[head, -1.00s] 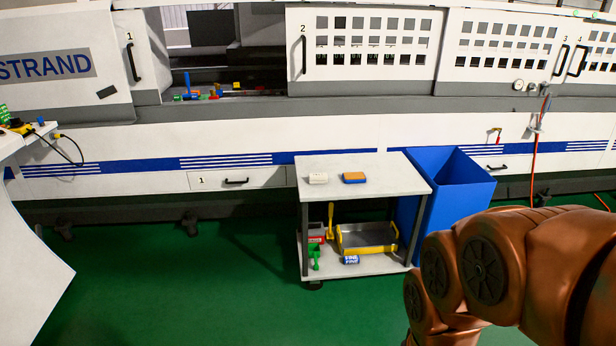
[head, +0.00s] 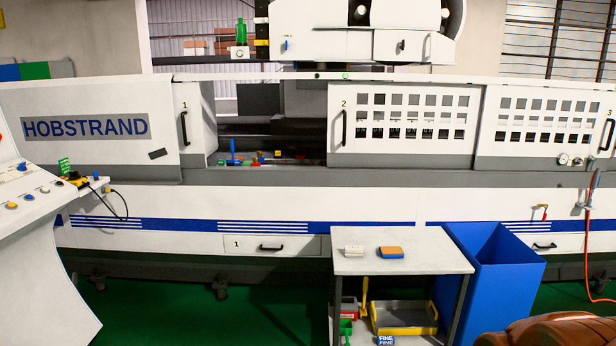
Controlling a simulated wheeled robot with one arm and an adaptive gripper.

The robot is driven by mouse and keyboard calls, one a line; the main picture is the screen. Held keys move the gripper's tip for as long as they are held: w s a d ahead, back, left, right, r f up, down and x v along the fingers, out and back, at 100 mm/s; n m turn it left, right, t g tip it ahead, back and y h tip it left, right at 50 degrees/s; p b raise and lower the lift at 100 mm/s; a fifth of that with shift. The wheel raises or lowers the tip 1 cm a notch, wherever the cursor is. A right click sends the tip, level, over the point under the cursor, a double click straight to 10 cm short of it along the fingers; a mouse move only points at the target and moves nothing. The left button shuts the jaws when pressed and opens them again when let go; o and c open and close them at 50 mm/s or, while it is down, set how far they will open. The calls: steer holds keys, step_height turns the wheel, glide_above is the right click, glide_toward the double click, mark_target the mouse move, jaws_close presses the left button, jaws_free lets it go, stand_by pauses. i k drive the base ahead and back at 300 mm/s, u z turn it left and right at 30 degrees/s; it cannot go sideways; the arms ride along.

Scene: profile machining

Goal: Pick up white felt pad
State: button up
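A small white block (head: 354,250), which looks like the white felt pad, lies on the left part of the cart's top shelf (head: 430,262). An orange-brown pad with a blue layer (head: 390,252) lies just to its right, apart from it. My gripper is not in view. Only a copper-coloured part of my arm shows at the bottom right corner, well away from the pad.
The cart's lower shelf holds a yellow-edged tray (head: 404,318) and small items. A blue bin (head: 493,270) stands right of the cart. The white machine (head: 270,205) runs behind, and a control console (head: 35,240) stands at left. Green floor (head: 200,315) is open between console and cart.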

mark_target(349, 252)
steer(key=u, duration=0.25)
steer(key=i, duration=0.45)
steer(key=u, duration=0.85)
steer(key=i, duration=1.35)
steer(key=z, duration=0.4)
steer(key=i, duration=1.15)
steer(key=z, duration=0.65)
